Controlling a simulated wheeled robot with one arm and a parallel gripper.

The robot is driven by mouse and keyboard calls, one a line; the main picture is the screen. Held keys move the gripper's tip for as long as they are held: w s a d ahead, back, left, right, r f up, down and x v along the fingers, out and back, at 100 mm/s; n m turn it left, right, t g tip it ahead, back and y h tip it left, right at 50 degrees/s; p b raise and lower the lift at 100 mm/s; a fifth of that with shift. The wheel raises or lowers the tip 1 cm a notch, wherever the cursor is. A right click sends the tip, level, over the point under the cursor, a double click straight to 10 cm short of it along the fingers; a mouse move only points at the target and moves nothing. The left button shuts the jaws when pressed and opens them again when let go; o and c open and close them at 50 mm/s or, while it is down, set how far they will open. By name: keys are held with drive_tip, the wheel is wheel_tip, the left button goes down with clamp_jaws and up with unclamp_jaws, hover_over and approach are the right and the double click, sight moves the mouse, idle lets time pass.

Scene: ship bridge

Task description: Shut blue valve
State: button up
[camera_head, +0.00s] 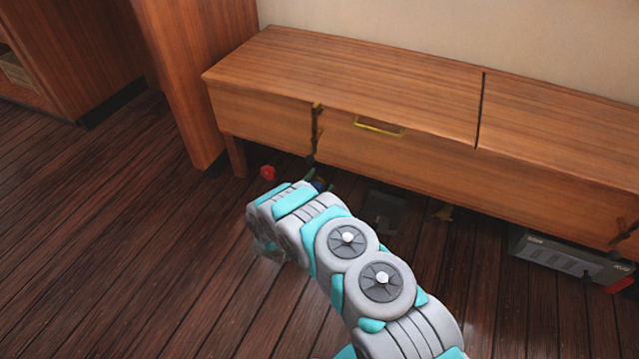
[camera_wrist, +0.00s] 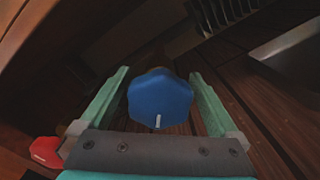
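The blue valve (camera_wrist: 160,98) has a rounded, lobed knob with a short white mark near its lower edge, and shows in the wrist view. My gripper (camera_wrist: 160,76) is open, with one green finger on each side of the knob. Gaps show between the knob and both fingers, so it is not gripped. In the head view my arm reaches down toward the floor by the low wooden cabinet.
A red valve knob (camera_head: 267,173) is under the cabinet's left end; a red knob (camera_wrist: 45,150) also shows at lower left in the wrist view. The wooden cabinet (camera_head: 400,165) overhangs this space. A grey box (camera_head: 570,258) sits under its right part. The floor at left is clear.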

drive_tip(key=c, duration=1.2)
